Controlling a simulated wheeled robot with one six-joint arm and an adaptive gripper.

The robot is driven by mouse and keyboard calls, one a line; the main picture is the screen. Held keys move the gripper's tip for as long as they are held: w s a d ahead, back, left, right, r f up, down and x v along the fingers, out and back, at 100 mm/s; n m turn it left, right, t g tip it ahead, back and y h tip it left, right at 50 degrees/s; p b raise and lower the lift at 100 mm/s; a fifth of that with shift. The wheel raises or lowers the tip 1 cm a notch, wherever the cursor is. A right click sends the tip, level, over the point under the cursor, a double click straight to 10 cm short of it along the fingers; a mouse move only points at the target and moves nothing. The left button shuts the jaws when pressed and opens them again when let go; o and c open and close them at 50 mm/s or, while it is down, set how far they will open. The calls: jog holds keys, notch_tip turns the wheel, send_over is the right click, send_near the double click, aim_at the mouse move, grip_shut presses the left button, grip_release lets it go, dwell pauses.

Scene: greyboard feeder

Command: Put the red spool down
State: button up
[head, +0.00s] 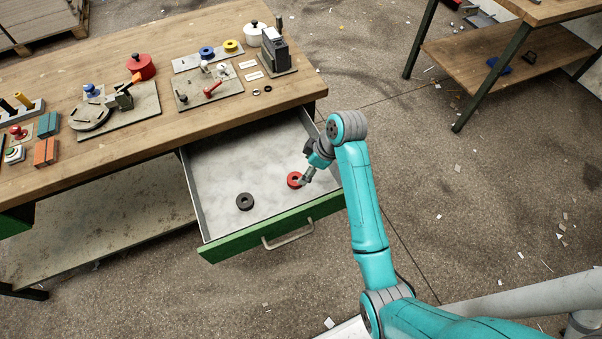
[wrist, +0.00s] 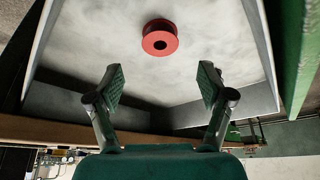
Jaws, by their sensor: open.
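The red spool (head: 294,180) lies in the open drawer (head: 222,178), toward its right side. It also shows in the wrist view (wrist: 160,37), resting on the pale drawer floor with its hole facing the camera. My gripper (head: 306,178) is over the drawer, close beside the spool in the head view and partly overlapping it. In the wrist view my gripper (wrist: 160,84) has its two fingers spread wide with nothing between them. The spool sits beyond the fingertips, apart from both.
A black spool (head: 245,201) lies in the drawer left of the red one. The drawer has raised walls and a green front with a handle (head: 288,236). The workbench (head: 165,38) above holds blue and yellow spools, fixtures and blocks. The drawer's left part is clear.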

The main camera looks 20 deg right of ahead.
jog(key=shift+v, duration=2.25)
